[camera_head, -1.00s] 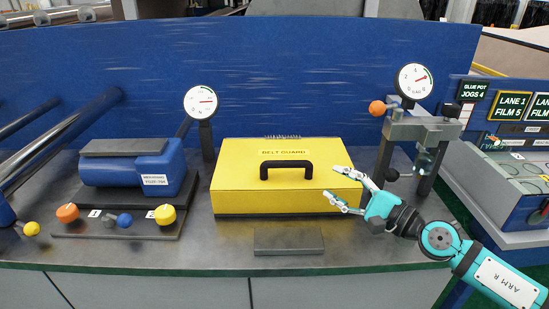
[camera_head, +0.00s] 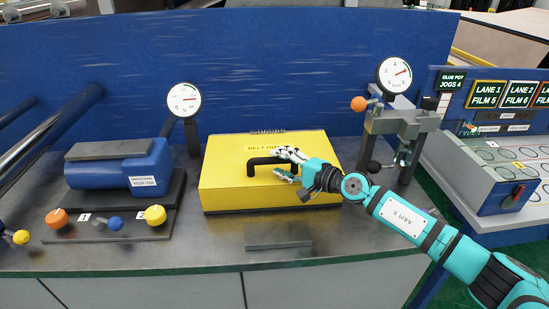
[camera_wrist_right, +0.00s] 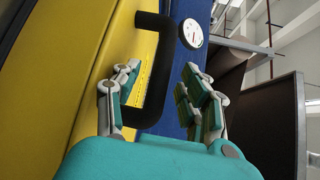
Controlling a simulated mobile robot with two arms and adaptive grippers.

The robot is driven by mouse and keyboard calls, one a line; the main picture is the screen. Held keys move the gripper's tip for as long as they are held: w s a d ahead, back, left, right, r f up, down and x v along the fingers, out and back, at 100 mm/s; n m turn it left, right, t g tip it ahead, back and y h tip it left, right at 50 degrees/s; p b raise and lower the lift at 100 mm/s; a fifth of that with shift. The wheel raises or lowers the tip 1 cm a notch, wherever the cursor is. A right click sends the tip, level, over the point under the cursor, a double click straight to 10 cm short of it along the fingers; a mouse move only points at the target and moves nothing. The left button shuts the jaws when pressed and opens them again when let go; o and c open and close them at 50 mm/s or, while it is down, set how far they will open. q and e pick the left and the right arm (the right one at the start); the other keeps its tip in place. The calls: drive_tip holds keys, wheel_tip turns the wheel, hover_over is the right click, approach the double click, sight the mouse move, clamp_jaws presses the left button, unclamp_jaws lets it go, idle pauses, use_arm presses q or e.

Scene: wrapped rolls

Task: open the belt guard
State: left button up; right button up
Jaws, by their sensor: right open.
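The yellow belt guard (camera_head: 235,187) is a closed box on the grey bench, with a label on its top and a hinge-like strip along its back edge. Its black handle (camera_head: 258,162) stands up from the lid. My right gripper (camera_head: 284,163) is open at the right end of the handle. In the right wrist view, the handle (camera_wrist_right: 158,75) lies between the spread fingers of the gripper (camera_wrist_right: 160,95), nearer the left finger; I cannot tell whether that finger touches it. My left gripper is not in view.
A blue motor (camera_head: 122,170) stands left of the guard, with orange, blue and yellow knobs in front. A gauge (camera_head: 184,100) stands behind. A clamp stand (camera_head: 400,125) with a gauge is at right. A flat grey block (camera_head: 278,233) lies in front.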

drive_tip(key=shift+x, duration=1.35)
clamp_jaws()
